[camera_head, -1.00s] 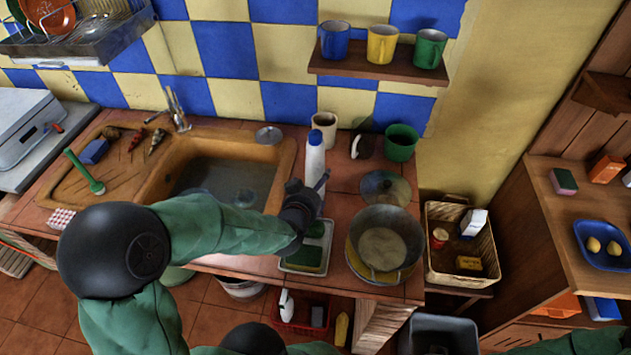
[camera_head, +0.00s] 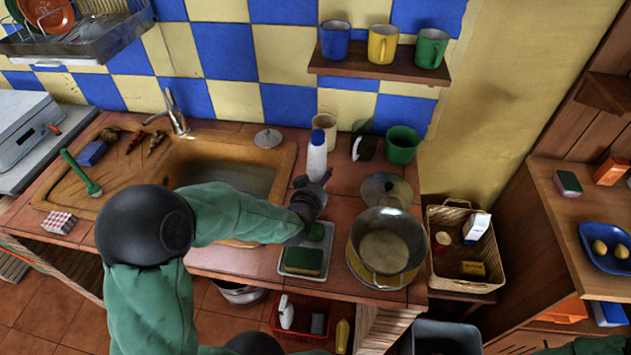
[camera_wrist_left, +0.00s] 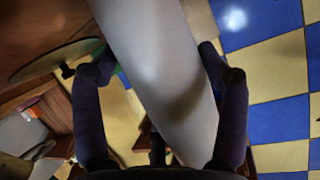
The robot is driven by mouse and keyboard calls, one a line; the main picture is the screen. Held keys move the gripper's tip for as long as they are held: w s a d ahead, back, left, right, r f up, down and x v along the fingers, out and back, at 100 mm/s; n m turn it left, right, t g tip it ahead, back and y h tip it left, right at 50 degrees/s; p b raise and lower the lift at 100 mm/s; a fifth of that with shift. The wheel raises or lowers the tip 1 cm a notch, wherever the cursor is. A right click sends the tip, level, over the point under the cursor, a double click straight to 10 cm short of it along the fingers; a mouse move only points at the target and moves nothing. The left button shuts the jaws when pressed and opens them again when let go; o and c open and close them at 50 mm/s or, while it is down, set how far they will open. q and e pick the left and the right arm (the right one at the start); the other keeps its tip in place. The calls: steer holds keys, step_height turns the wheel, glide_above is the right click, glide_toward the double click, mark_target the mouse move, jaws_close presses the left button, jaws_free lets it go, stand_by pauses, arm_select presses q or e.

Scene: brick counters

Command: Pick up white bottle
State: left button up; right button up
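The white bottle (camera_head: 317,162) has a blue cap and stands upright on the tiled counter between the sink and the pot. My left gripper (camera_head: 318,180) is at the bottle's near side, low on its body, and hides its base. In the left wrist view the bottle (camera_wrist_left: 155,70) fills the middle, tilted across the picture. The left gripper's fingers (camera_wrist_left: 155,70) are spread on either side of it, close to its edges. Firm contact on both sides cannot be made out. My right gripper is not in view.
A tray with a green sponge (camera_head: 303,260) lies just in front of the bottle. The metal pot (camera_head: 386,248) and its lid (camera_head: 387,190) stand to the right. A beige cup (camera_head: 325,128) and a green cup (camera_head: 402,145) are behind. The sink (camera_head: 230,180) is left.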

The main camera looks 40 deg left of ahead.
mark_target(317, 178)
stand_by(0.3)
arm_select(q)
steer(key=shift+r, duration=0.25)
steer(key=r, duration=0.1)
steer(key=r+p, duration=0.2)
steer(key=r, duration=0.1)
steer(key=shift+s+d+r, duration=0.1)
steer(key=shift+s+d, duration=0.1)
steer(key=shift+d, duration=0.1)
steer(key=s+d+r+p, duration=0.2)
steer(key=s+d, duration=0.1)
steer(key=s+d+r+p, duration=0.6)
steer(key=shift+s+r, duration=0.15)
steer(key=shift+s, duration=0.25)
